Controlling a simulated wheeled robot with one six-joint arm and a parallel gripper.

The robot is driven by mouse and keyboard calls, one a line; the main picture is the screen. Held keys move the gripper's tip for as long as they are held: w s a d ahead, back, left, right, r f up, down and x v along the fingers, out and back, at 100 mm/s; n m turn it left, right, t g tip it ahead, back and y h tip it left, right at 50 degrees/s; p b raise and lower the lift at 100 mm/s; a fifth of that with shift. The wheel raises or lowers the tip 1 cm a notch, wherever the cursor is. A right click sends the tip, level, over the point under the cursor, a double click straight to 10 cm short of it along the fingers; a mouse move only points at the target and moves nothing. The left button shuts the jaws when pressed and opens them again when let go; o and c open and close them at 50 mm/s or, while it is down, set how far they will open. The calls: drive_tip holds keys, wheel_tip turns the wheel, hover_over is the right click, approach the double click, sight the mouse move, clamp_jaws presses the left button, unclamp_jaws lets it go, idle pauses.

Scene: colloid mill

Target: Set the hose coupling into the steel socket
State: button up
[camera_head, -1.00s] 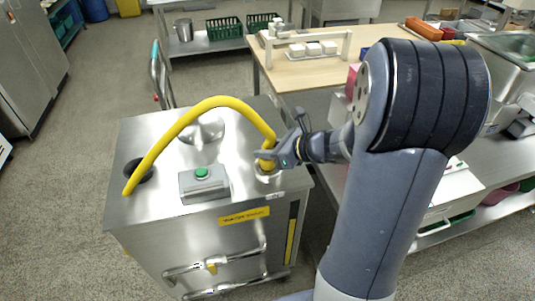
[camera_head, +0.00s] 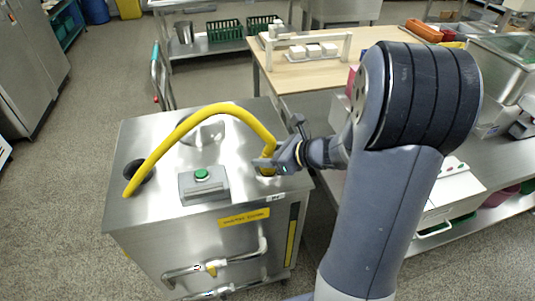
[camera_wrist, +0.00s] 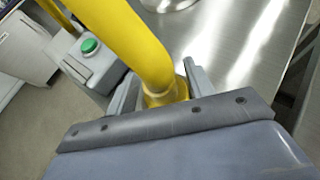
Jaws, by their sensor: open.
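The coupling, a yellow collar at the hose end, shows in the wrist view (camera_wrist: 165,96). It points down at the socket's place, low on the cabinet top. My gripper (camera_head: 264,163) is open, with one finger on each side of the coupling. The steel socket is mostly hidden behind my gripper and the coupling, so I cannot tell how deep the coupling sits.
A grey box with a green button (camera_head: 202,175) stands on the steel cabinet (camera_head: 140,205) left of the coupling. A shiny dome lies behind the hose. Pipes run along the cabinet front. A wooden table (camera_head: 300,75) with a white rack stands behind.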

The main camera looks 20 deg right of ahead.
drive_tip(key=shift+s+d+r, duration=0.1)
drive_tip(key=shift+d+r, duration=0.05)
drive_tip(key=shift+r, duration=0.2)
drive_tip(key=p+v, duration=0.1)
drive_tip(key=v, duration=1)
drive_tip(key=shift+s+d, duration=0.15)
drive_tip(key=shift+s, duration=0.1)
idle(0.7)
